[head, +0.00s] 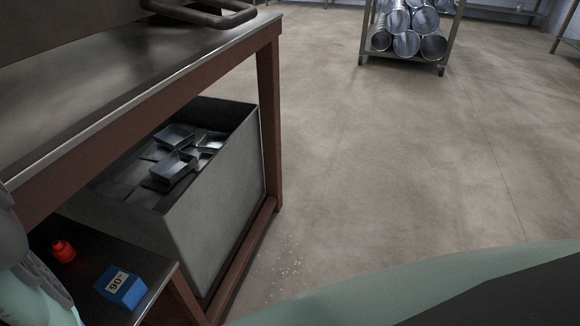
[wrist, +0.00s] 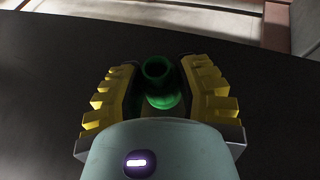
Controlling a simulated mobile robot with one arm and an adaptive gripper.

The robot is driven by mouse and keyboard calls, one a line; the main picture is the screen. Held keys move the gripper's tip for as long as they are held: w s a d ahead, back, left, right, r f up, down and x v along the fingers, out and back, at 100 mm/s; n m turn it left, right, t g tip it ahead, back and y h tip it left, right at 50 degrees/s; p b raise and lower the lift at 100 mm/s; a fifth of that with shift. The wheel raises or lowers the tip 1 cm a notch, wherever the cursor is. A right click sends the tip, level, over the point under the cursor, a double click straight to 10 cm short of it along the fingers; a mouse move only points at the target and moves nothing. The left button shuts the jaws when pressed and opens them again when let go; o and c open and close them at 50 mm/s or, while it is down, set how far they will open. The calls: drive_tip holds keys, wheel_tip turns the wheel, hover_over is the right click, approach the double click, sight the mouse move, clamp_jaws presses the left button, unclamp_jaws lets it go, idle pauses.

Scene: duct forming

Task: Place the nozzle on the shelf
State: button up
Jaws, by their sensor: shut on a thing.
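A green nozzle (wrist: 163,92) with a round open mouth sits between the yellow ridged fingers of my gripper (wrist: 158,68) in the wrist view. My gripper is shut on it. A dark flat surface lies behind the nozzle there; I cannot tell whether the nozzle touches it. In the head view the dark lower shelf (head: 88,252) is under the workbench at the lower left. My arm covers part of that shelf at the left edge, and the green nozzle does not show in that view.
A small red piece (head: 63,251) and a blue block marked 90° (head: 120,288) stand on the shelf. A grey metal bin (head: 210,210) with metal scraps stands beside it under the workbench (head: 130,75). A rack of ducts (head: 405,45) is far back. The floor to the right is clear.

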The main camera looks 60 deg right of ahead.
drive_tip(key=o, duration=0.9)
drive_tip(key=shift+d+f, duration=0.1)
drive_tip(key=shift+f, duration=0.05)
drive_tip(key=shift+c, duration=0.2)
drive_tip(key=shift+r+p, duration=0.35)
drive_tip(key=shift+r, duration=0.05)
drive_tip(key=p+v, duration=0.6)
drive_tip(key=v, duration=0.4)
drive_tip(key=shift+d+r, duration=0.1)
drive_tip(key=shift+p+v, duration=0.5)
drive_tip(key=shift+v, duration=0.4)
